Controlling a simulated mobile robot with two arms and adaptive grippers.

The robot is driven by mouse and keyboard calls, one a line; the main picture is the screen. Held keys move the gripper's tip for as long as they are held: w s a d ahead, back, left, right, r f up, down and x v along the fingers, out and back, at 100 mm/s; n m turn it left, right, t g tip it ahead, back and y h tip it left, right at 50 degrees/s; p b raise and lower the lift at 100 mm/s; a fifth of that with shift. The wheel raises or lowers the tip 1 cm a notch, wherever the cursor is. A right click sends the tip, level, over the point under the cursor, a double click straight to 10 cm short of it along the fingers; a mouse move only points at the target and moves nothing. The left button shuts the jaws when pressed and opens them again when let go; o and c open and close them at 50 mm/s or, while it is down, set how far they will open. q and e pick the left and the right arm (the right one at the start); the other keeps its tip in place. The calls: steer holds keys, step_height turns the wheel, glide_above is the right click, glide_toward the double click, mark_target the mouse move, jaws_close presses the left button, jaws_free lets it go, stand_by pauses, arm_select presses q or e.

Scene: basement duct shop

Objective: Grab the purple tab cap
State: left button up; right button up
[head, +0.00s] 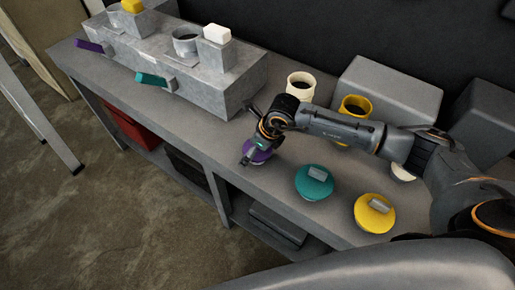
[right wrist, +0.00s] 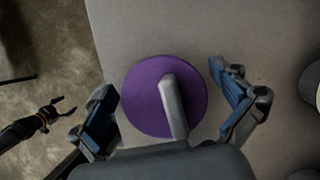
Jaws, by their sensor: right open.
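The purple tab cap (right wrist: 150,92) is a round disc with a raised grey tab (right wrist: 171,105) across it. It lies flat on the bench top. My right gripper (right wrist: 163,78) is open over it in the right wrist view, with one finger on each side of the disc and the tab between them. Neither finger visibly grips the tab. In the head view my right gripper (head: 262,138) partly covers the purple cap (head: 259,156) near the bench's front edge. My left gripper (right wrist: 62,106) shows at the left of the right wrist view, over the floor, with its fingers apart and empty.
A teal cap (head: 312,188) and a yellow cap (head: 374,218) lie right of the purple one. A white cup (head: 301,86) and a yellow cup (head: 357,106) stand behind. A long grey block (head: 225,92) with purple and teal tabs occupies the bench's left part.

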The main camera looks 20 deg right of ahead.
steer(key=shift+c, duration=0.4)
steer(key=c, duration=1.1)
steer(key=shift+o, duration=0.2)
steer(key=shift+r, duration=0.1)
